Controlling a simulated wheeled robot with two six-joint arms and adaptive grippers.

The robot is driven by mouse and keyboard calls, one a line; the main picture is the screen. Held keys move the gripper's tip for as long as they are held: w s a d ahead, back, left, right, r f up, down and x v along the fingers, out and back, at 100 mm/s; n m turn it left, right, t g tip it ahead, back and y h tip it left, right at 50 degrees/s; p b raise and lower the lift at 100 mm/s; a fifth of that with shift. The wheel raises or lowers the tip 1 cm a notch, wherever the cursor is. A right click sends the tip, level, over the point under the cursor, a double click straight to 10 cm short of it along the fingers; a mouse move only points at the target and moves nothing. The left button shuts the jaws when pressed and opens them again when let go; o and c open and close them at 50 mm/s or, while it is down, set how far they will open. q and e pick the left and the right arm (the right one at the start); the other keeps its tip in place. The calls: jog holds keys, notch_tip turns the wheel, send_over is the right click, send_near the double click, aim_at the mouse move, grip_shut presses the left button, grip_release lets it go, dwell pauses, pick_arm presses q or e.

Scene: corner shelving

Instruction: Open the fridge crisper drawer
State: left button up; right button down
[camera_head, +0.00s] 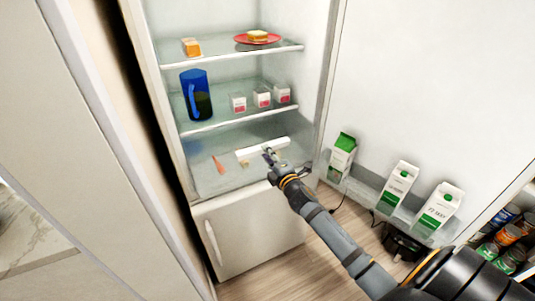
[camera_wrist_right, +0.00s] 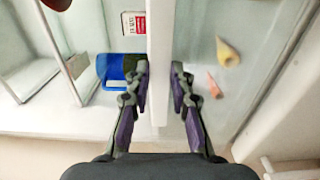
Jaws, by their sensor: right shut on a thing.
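The crisper drawer (camera_head: 204,180) is at the bottom of the open fridge, with clear walls and a white bar (camera_head: 250,151). A carrot (camera_head: 218,165) and a small tan item (camera_head: 245,163) show there; both also appear right of the bar in the right wrist view. My right gripper (camera_head: 270,155) reaches in from the lower right. In the right wrist view its fingers (camera_wrist_right: 160,85) are on both sides of the white bar (camera_wrist_right: 160,40), shut on it. How far the drawer stands out is hard to tell. My left gripper is not in view.
Above are glass shelves with a blue pitcher (camera_head: 197,100), small cartons (camera_head: 262,98) and a red plate (camera_head: 258,38). The open fridge door at right holds milk cartons (camera_head: 398,182). A lower white drawer front (camera_head: 250,230) sits beneath. Cans (camera_head: 507,236) stand at far right.

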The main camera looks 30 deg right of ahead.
jog(key=shift+s+f, duration=0.3)
jog(key=c, duration=1.4)
grip_release()
jog(key=shift+o, duration=0.9)
jog(key=shift+w, duration=0.15)
jog(key=s, duration=1.2)
jog(key=shift+a, duration=0.35)
